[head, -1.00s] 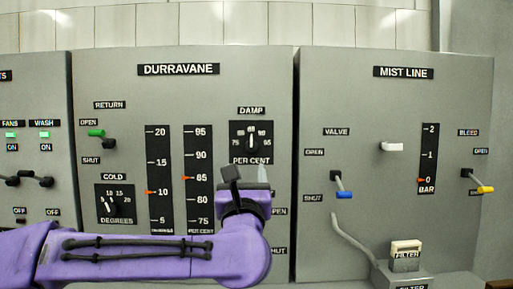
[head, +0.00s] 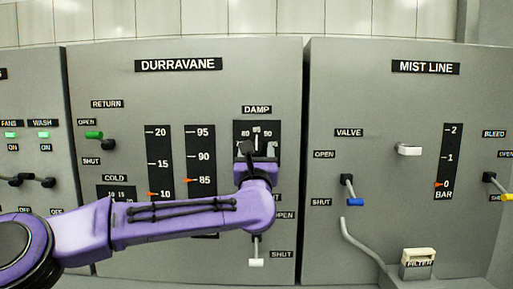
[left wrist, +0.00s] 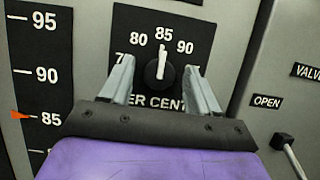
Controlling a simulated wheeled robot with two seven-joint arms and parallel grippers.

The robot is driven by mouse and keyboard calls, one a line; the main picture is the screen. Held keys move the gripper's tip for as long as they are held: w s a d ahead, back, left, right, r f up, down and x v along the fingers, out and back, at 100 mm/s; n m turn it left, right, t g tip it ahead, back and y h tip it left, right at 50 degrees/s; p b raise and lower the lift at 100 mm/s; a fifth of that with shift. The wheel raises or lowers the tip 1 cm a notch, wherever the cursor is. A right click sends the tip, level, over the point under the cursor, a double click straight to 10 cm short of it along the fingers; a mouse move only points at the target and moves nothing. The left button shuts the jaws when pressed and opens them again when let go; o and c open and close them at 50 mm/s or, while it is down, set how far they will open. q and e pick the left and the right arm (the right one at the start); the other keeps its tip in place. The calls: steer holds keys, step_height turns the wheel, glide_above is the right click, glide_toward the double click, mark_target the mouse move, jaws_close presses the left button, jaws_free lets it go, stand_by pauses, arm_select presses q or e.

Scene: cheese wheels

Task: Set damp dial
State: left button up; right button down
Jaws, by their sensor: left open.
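The damp dial is a black knob with a white pointer on a black plate, under the DAMP label on the DURRAVANE panel. In the left wrist view the knob (left wrist: 160,70) has its pointer nearly straight up, at about 85. In the head view the dial plate (head: 238,128) is partly hidden by my left gripper (head: 258,150). My left gripper is open, with its fingers on either side of the knob in the left wrist view (left wrist: 159,68). I see a gap between each finger and the knob. My right gripper is not in view.
Left of the dial, a percent gauge (head: 202,150) has its orange marker at about 85. Below my gripper is a white-tipped lever (head: 256,262) near SHUT. The MIST LINE panel (head: 385,110) with a blue-tipped valve lever (head: 356,202) stands to the right.

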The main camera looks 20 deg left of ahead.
arm_select(q)
steer(key=shift+c, duration=0.2)
steer(key=c, duration=1)
steer(key=shift+o, duration=0.3)
steer(key=shift+f+m, duration=0.1)
steer(key=shift+m, duration=0.2)
steer(key=m+h, duration=0.1)
steer(key=m, duration=0.1)
steer(key=shift+a+m+h+b, duration=0.15)
steer(key=shift+m+h+b, duration=0.15)
steer(key=shift+m+h, duration=0.8)
steer(key=shift+m, duration=0.4)
steer(key=shift+a+m+h+p, duration=0.1)
steer(key=shift+m+h+p, duration=0.75)
steer(key=shift+m, duration=1.85)
steer(key=shift+h, duration=0.45)
